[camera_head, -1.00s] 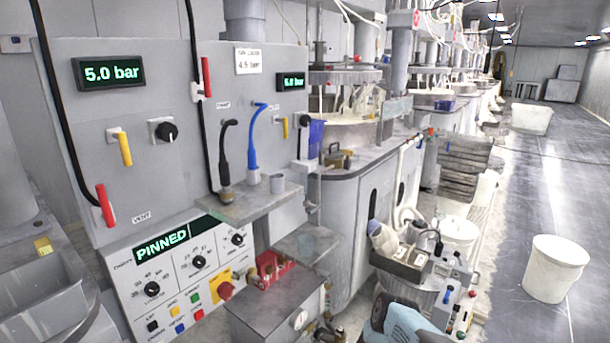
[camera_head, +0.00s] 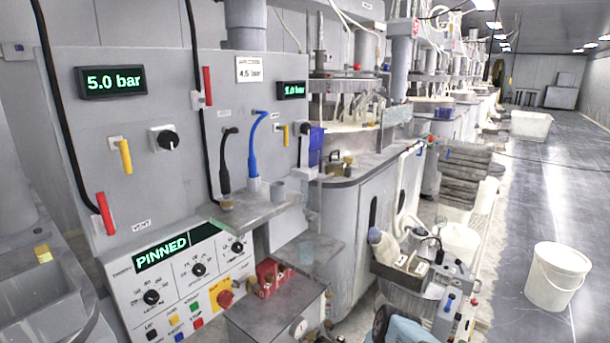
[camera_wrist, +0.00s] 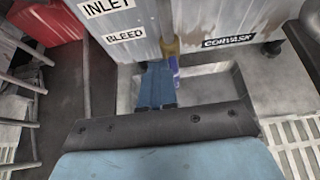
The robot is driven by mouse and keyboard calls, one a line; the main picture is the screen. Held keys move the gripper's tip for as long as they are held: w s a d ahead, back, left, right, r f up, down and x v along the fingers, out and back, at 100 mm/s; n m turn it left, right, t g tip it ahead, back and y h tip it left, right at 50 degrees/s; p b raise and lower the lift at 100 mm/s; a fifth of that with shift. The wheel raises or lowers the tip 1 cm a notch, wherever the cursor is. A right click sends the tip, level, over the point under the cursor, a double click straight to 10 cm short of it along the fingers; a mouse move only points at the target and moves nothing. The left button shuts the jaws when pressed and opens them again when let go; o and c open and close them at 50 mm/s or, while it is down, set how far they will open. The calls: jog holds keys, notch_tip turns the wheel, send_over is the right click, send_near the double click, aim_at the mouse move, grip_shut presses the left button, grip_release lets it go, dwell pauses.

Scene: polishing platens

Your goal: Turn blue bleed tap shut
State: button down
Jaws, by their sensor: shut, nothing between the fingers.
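In the wrist view, the blue bleed tap (camera_wrist: 174,66) shows as a narrow blue-purple lever hanging below a brass fitting (camera_wrist: 169,46) on a grey metal box with a BLEED label (camera_wrist: 125,36). My gripper (camera_wrist: 157,67) is shut and empty, its blue fingers together. The fingers are just left of the lever and very close to it; I cannot tell whether they touch. The lever is partly hidden beside the fingers. In the head view my gripper is out of sight, and I cannot make out the bleed tap.
A grey control panel (camera_head: 100,210) with red and yellow levers stands at the left. A grey box with a gauge (camera_head: 298,327) is at the bottom centre. A cart (camera_head: 402,275) with bottles and a white bucket (camera_head: 556,276) stand to the right.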

jog(key=shift+w+d+f, duration=0.1)
jog(key=shift+f, duration=0.05)
dwell(0.4)
jog(key=shift+w+d, duration=0.45)
jog(key=shift+w, duration=0.15)
dwell(0.4)
jog(key=shift+w+d, duration=0.35)
jog(key=shift+w, duration=0.05)
jog(key=shift+r, duration=0.2)
dwell(0.4)
jog(key=shift+s+d+r, duration=0.1)
jog(key=shift+s+d, duration=0.8)
jog(key=shift+d, duration=0.3)
jog(key=shift+s+d+r, duration=0.1)
jog(key=shift+s+d, duration=0.75)
jog(key=shift+d, duration=0.35)
